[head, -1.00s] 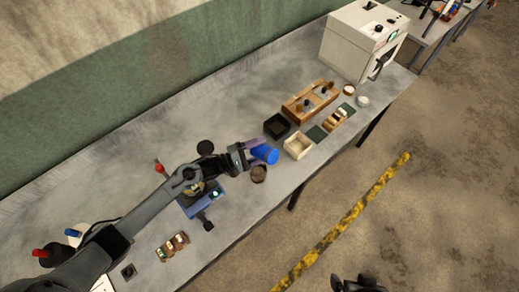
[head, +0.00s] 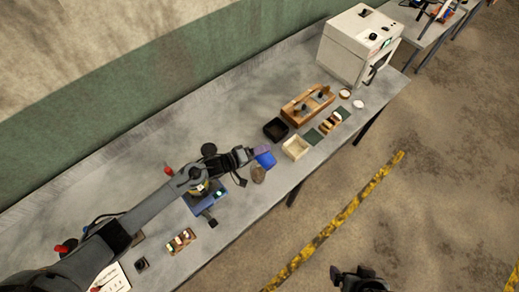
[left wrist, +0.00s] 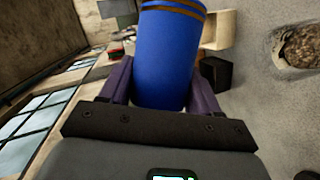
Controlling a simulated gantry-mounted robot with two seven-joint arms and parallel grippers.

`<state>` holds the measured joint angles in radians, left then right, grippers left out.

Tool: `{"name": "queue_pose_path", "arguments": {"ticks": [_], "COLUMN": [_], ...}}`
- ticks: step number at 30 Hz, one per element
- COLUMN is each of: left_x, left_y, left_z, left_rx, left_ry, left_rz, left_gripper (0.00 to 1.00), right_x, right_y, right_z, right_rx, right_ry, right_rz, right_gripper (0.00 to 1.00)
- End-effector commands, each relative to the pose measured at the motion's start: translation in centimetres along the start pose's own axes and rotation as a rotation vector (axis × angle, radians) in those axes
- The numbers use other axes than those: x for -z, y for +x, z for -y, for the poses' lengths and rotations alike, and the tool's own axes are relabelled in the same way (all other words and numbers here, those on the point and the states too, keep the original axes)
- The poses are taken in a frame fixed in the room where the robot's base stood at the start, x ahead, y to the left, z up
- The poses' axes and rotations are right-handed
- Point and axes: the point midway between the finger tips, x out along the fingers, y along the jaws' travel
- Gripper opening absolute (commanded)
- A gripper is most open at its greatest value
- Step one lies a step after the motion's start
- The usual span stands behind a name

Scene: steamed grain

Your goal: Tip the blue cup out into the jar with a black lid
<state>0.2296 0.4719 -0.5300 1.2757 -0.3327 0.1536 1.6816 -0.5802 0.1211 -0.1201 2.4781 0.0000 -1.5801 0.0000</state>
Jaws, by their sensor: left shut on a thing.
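My left gripper (head: 247,155) is shut on the blue cup (head: 264,159) and holds it above the table near its front edge. In the left wrist view the cup (left wrist: 167,55) sits between the two purple-grey fingers, its brown-banded end away from the palm. The cup looks tilted in the head view; its inside is hidden. A jar (head: 258,175) with brown contents stands just below the cup in the picture. It also shows, open, at the right of the left wrist view (left wrist: 298,46). A dark shape at the bottom, likely my right gripper (head: 356,281), is unclear.
A black box (head: 276,129), a cream box (head: 296,147) and a wooden rack (head: 308,104) stand right of the cup. A dark round disc (head: 209,149) and a blue device (head: 208,199) lie near my left arm. A white machine (head: 358,46) stands at the far end.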

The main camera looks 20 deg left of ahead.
Motion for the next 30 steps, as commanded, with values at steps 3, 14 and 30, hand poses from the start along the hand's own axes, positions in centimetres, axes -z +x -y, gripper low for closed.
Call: {"name": "queue_pose_path", "arguments": {"ticks": [3,14,30], "left_x": [0.13,0.17,0.40], "left_y": [-0.28,-0.24,-0.48], "left_z": [-1.16,-0.85,-1.64], "left_rx": [0.066,0.200,0.426], "left_ry": [0.157,0.481,1.022], "left_rz": [-0.030,-0.094,-0.201], "left_gripper": [0.00,0.00,0.00], "right_x": [0.78,0.60,0.60], "right_y": [-2.40,-1.81,-1.78], "right_z": [-0.09,-0.07,-0.06], "right_rx": [0.000,0.000,0.000], "right_ry": [0.000,0.000,0.000], "right_rz": [-0.001,-0.001,-0.002], "right_gripper": [1.00,1.00,1.00]}}
